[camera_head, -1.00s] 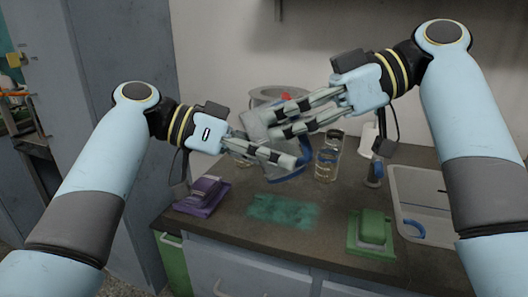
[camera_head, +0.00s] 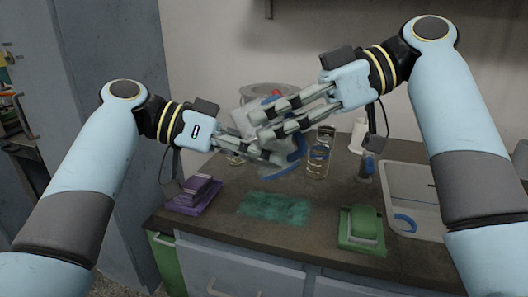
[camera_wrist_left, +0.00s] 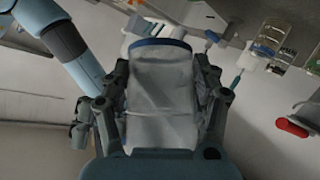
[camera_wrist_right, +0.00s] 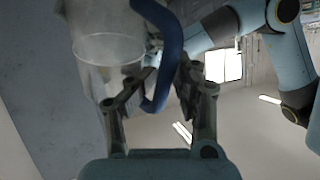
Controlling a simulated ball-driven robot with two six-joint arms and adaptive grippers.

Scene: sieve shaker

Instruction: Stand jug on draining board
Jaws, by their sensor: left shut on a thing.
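The jug (camera_head: 248,118) is clear and greyish, with blue trim (camera_head: 297,150). It is tilted and held above the counter, partly hidden by both grippers. My left gripper (camera_head: 268,150) is shut on the jug's body; in the left wrist view the jug (camera_wrist_left: 162,95) fills the space between its fingers, blue rim outward. My right gripper (camera_head: 262,128) is just above the left one. In the right wrist view its fingers (camera_wrist_right: 165,85) stand apart on either side of the jug's blue handle (camera_wrist_right: 168,45). I cannot make out the draining board.
A sink (camera_head: 425,185) with a blue curved piece is at the right. A teal mat (camera_head: 275,208), a purple device (camera_head: 195,194) and a green device (camera_head: 361,229) lie in front.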

